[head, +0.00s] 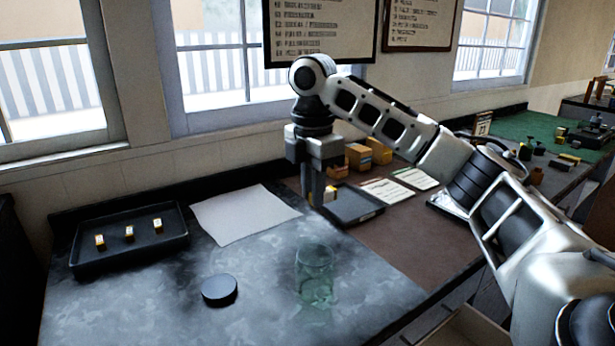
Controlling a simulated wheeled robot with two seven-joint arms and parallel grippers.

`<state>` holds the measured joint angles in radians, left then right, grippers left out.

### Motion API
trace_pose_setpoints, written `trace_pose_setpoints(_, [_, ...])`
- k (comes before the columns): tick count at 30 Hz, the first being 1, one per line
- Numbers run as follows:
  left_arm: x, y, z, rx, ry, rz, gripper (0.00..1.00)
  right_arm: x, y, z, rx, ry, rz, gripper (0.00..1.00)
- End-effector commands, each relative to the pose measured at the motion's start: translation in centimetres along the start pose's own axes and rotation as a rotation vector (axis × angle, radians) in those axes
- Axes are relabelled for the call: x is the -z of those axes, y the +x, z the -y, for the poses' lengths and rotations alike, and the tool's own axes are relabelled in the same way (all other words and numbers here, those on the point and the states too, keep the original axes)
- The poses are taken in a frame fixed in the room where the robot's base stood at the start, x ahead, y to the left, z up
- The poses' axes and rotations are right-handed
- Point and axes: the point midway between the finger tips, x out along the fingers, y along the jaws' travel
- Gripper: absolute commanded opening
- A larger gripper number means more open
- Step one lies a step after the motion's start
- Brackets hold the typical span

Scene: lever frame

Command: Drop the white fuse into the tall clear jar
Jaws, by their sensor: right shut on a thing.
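The tall clear jar (315,277) is a greenish see-through glass standing upright on the grey worktop, front centre. My right gripper (318,197) points down behind the jar, above the left end of a small dark tray (352,205). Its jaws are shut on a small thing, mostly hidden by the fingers. A small yellow and pale piece (330,193) shows at the fingertips; I take it for the white fuse, but its colour is not clear. My left gripper is out of view.
A black tray (93,255) at left holds three small yellowish pieces (129,233). A white sheet (243,212) lies at the back. A dark round disc (219,290) lies left of the jar. Orange boxes (368,153) and printed cards stand or lie behind right.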

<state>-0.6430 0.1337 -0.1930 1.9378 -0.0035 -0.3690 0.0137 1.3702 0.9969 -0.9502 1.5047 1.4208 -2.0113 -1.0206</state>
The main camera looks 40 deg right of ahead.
Motion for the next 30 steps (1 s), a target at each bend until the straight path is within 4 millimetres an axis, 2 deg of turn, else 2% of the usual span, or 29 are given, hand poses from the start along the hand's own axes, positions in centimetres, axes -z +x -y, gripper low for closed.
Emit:
trace_pose_setpoints(6, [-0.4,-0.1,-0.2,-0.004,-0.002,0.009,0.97,0.1,2.9,0.0,0.003,0.000,-0.001,0.00])
trace_pose_setpoints(12, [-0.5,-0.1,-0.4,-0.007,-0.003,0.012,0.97,0.1,4.5,0.0,0.000,0.000,-0.001,0.00])
trace_pose_setpoints(23, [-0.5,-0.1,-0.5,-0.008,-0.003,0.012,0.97,0.1,5.0,-0.1,-0.003,0.002,0.000,0.00])
trace_pose_setpoints(24, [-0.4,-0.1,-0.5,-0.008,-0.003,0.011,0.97,0.1,5.0,-0.1,-0.003,0.002,0.000,0.21])
trace_pose_setpoints(26, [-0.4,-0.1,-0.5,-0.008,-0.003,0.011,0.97,0.1,5.0,-0.1,-0.003,0.002,0.000,0.38])
trace_pose_setpoints(27, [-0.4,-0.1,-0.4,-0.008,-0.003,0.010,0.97,0.1,5.0,-0.1,-0.003,0.002,0.000,0.43])
trace_pose_setpoints(30, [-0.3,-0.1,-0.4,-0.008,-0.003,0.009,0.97,0.1,5.0,-0.1,-0.003,0.002,0.000,0.43])
